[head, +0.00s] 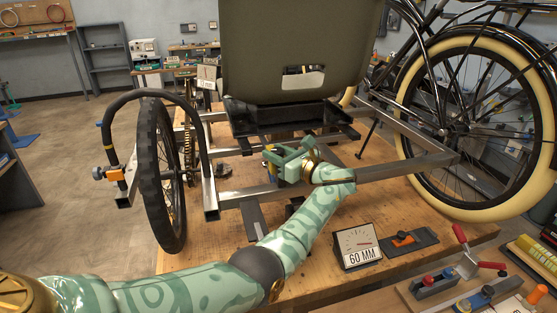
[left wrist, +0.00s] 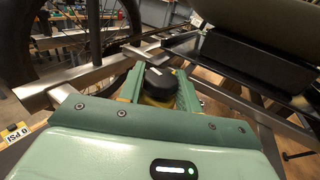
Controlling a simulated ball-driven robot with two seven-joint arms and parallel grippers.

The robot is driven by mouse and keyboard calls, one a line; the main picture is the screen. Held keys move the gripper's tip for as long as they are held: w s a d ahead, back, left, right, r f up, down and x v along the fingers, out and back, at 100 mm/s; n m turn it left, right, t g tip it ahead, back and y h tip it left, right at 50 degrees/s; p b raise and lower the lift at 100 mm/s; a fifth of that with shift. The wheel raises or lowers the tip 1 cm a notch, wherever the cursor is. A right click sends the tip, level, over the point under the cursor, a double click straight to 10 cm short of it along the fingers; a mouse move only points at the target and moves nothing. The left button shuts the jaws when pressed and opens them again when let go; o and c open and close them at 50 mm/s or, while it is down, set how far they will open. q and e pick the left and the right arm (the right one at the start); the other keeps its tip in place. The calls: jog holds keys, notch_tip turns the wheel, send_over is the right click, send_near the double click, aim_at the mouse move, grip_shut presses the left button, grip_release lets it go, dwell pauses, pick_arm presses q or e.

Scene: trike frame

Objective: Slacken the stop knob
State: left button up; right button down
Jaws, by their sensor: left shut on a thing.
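The stop knob (left wrist: 158,79) is black with a pale mark on top and yellow below. It sits between the fingers of my left gripper (left wrist: 160,88) in the left wrist view. In the head view my left gripper (head: 285,160) reaches the trike frame (head: 240,193) just below the seat, and its fingers are shut on the knob. The knob is mostly hidden by the gripper there. My right gripper is in neither view.
The seat (head: 300,60) hangs directly above the left gripper. A small wheel (head: 160,175) stands at the left, a large cream-tyred wheel (head: 480,208) at the right. A 60 MM gauge sign (head: 358,246) and an orange-handled tool (head: 403,239) are on the wooden bench (head: 215,270).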

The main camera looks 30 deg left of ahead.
pick_arm(q)
jog(key=shift+r, duration=0.1)
dwell(0.3)
jog(key=o, duration=0.9)
jog(key=shift+o, duration=0.2)
jog(key=s+d+b, duration=0.1)
jog(key=s+d, duration=0.2)
jog(key=d, duration=1.3)
